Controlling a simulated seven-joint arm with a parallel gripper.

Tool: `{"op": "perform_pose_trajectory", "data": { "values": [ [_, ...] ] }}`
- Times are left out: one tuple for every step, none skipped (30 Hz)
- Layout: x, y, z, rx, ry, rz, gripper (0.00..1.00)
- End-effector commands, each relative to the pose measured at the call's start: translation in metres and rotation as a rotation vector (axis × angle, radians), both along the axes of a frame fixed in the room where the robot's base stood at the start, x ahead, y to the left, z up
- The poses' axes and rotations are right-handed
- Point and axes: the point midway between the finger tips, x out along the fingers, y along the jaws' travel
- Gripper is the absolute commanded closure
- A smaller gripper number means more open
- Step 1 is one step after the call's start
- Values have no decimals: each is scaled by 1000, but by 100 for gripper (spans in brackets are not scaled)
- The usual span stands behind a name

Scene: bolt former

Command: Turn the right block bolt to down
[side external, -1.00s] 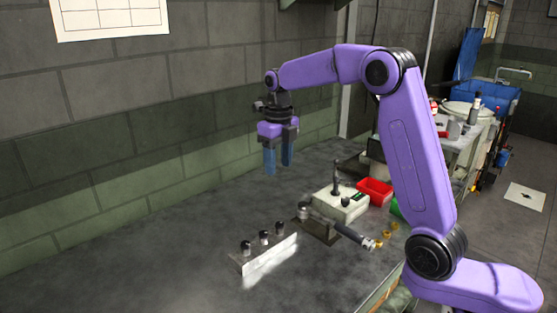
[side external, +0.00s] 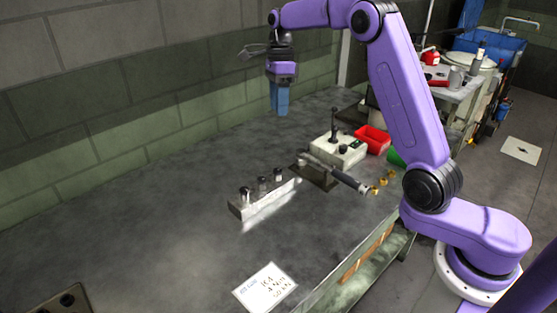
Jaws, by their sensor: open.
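The block (side external: 255,205) is a pale, narrow bar on the bench, left of the picture's middle. Three dark-topped bolts stand along it: a left one (side external: 244,194), a middle one (side external: 262,185) and a right one (side external: 278,175). Their turned positions are too small to read. My gripper (side external: 280,105) has blue fingers pointing down. It hangs well above and behind the block in the picture, touching nothing and empty. It is open, though its fingers overlap in this view and the gap is hidden.
Right of the block lies a dark plate with a long-handled tool (side external: 345,179). Behind it are a pale box with an upright lever (side external: 338,150) and a red bin (side external: 373,140). Small brass parts (side external: 382,181) lie nearby. A handwritten card (side external: 265,288) lies in front. The left bench is mostly clear.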

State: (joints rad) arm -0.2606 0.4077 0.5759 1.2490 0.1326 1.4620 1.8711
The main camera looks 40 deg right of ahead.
Motion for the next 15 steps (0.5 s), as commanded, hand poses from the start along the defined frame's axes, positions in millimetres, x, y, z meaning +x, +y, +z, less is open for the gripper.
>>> {"op": "perform_pose_trajectory", "data": {
  "values": [
    [3,-4,-1,27,-4,83,49],
    [4,-6,-2,44,-8,140,49],
    [5,-8,-2,65,-15,215,49],
    [6,-10,-3,83,-20,270,49],
    [7,-12,-3,102,-25,326,49],
    [8,-14,-4,125,-35,401,49],
    [9,-16,-4,145,-41,457,49],
    [10,-18,-5,164,-52,512,49],
    [11,-20,-5,189,-63,586,49],
    [12,-22,-5,207,-73,638,49],
    [13,-24,-6,223,-82,687,49],
    [13,-26,-6,246,-95,751,49],
    [14,-27,-6,260,-105,793,49],
    [14,-28,-7,274,-115,833,49],
    [15,-30,-7,290,-125,879,49]
  ]
}}
